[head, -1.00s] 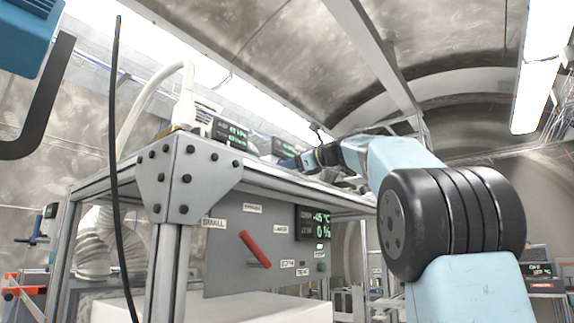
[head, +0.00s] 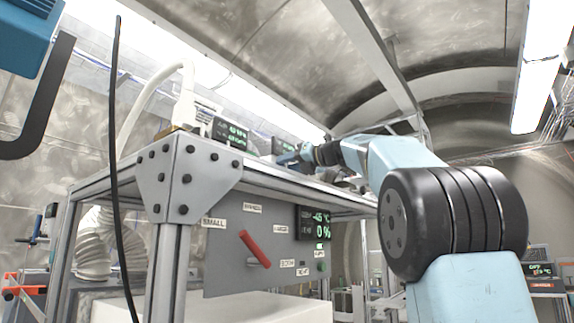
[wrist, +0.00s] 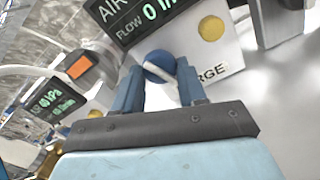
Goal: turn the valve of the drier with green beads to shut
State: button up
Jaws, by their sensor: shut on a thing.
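My gripper (wrist: 160,82) is shut on a round blue knob (wrist: 157,62) with a white bar across it, in the wrist view. The knob sits in front of a white panel (wrist: 232,58) whose label is partly hidden and ends in "RGE". I cannot tell which way the knob is turned. In the head view my gripper (head: 292,160) is small and partly hidden, above the far part of the bench top. No green beads can be made out in either view, so I cannot confirm which drier this knob belongs to.
A dark "AIR FLOW" display (wrist: 140,18) stands beside the knob, with a yellow round part (wrist: 211,28) on the panel. Another display (wrist: 58,98) is at left. In the head view a steel frame (head: 187,178) and a red-handled lever (head: 255,248) are nearer.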

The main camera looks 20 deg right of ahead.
jog(key=shift+a+m, duration=0.1)
jog(key=shift+m, duration=2.1)
jog(key=o, duration=1.1)
jog(key=shift+w, duration=0.1)
jog(key=shift+c, duration=0.2)
jog(key=v, duration=1.2)
jog(key=shift+v, duration=0.9)
